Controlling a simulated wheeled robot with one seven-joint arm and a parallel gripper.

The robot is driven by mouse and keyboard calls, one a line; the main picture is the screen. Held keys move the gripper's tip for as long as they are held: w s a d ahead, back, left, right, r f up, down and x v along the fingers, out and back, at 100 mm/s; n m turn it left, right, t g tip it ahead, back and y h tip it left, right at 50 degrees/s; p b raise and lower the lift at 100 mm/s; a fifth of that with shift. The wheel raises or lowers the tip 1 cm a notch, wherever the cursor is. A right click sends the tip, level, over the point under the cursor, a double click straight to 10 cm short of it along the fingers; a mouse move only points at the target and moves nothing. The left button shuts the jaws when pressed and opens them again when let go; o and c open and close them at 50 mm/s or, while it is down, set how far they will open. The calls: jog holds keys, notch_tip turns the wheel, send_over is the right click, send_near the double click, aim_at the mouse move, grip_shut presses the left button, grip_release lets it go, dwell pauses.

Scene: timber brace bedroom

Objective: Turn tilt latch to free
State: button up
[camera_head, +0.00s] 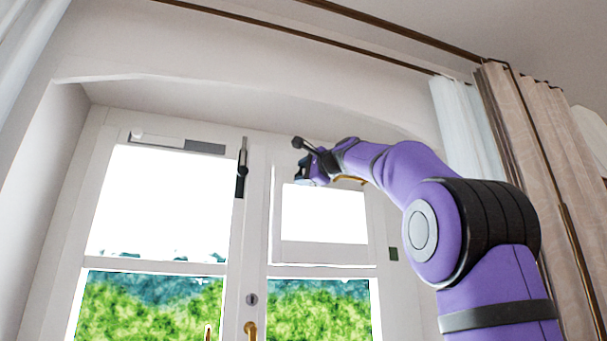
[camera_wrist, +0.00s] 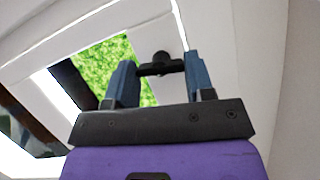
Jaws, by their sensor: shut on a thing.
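The tilt latch (camera_wrist: 160,69) is a small black crossbar on a round stem, set on the pale window frame in the wrist view. My gripper (camera_wrist: 157,62) is shut on it, with one blue-grey finger at each end of the crossbar. In the head view my gripper (camera_head: 304,175) is at the upper left part of the right window sash (camera_head: 320,254). The latch cannot be made out there, as the gripper and wrist cover that area.
A black upright fitting (camera_head: 241,172) sits on the left sash's edge. Curtains (camera_head: 540,150) hang at the right. Green foliage shows through the panes.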

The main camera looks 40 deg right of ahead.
jog(key=shift+n+g, duration=0.4)
jog(key=shift+n, duration=0.6)
jog(key=o, duration=0.9)
jog(key=s, duration=0.7)
jog(key=s+d, duration=0.1)
jog(key=s, duration=0.2)
jog(key=shift+s+d, duration=0.1)
jog(key=shift+s, duration=0.25)
